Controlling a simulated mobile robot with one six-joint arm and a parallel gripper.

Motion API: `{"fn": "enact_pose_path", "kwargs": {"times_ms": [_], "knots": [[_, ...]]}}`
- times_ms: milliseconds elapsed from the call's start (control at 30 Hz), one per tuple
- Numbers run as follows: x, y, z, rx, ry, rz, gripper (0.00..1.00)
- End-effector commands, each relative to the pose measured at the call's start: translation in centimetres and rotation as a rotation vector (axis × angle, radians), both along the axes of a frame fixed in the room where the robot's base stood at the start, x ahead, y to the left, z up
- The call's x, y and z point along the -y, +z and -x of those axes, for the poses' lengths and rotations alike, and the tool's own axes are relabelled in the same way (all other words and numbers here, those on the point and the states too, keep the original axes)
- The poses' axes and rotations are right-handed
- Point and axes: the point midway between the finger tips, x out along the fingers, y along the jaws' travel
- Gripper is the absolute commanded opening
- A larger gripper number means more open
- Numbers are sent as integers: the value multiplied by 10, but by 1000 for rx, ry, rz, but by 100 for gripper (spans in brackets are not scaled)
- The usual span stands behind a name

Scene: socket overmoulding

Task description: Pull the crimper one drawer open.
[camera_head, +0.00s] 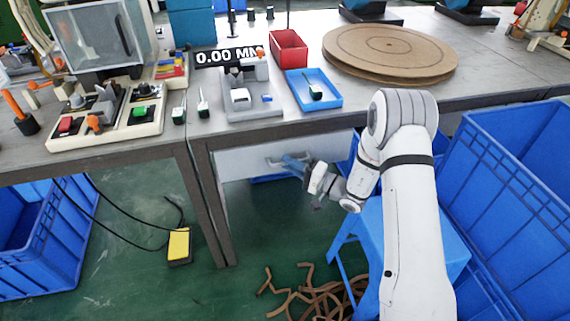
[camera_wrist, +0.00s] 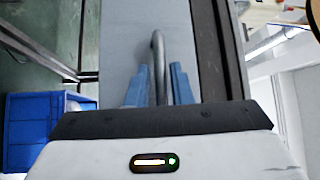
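The drawer (camera_head: 240,164) is a pale grey front under the workbench, and it looks closed. Its grey bar handle (camera_head: 273,160) shows left of my gripper's fingertips (camera_head: 287,161) in the head view. In the wrist view the drawer front (camera_wrist: 120,45) is a pale panel and the handle (camera_wrist: 158,62) is a curved bar. My gripper (camera_wrist: 160,85) has its two blue fingers on either side of this bar. Narrow gaps show between the fingers and the bar, so the gripper looks open around the handle. The fingers' contact with the drawer front cannot be told.
The workbench (camera_head: 440,97) carries a red bin (camera_head: 289,48), a blue tray (camera_head: 325,98) and a round brown board (camera_head: 390,52). A blue stool (camera_head: 440,240) and blue crates (camera_head: 520,190) stand on the right. Brown strips (camera_head: 310,295) lie on the floor below.

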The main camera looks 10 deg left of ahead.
Motion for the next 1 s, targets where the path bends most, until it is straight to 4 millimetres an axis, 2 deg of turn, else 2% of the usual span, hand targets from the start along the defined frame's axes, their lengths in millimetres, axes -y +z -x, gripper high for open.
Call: {"fn": "enact_pose_path", "kwargs": {"times_ms": [100,367,600,967,1000], "knots": [[-7,1,-2,1,0,-1,20],[-8,2,-3,0,-1,-1,20],[-7,2,-3,0,-1,-1,1],[-7,2,-3,0,-1,-1,0],[-28,2,-1,1,7,-1,0]]}}
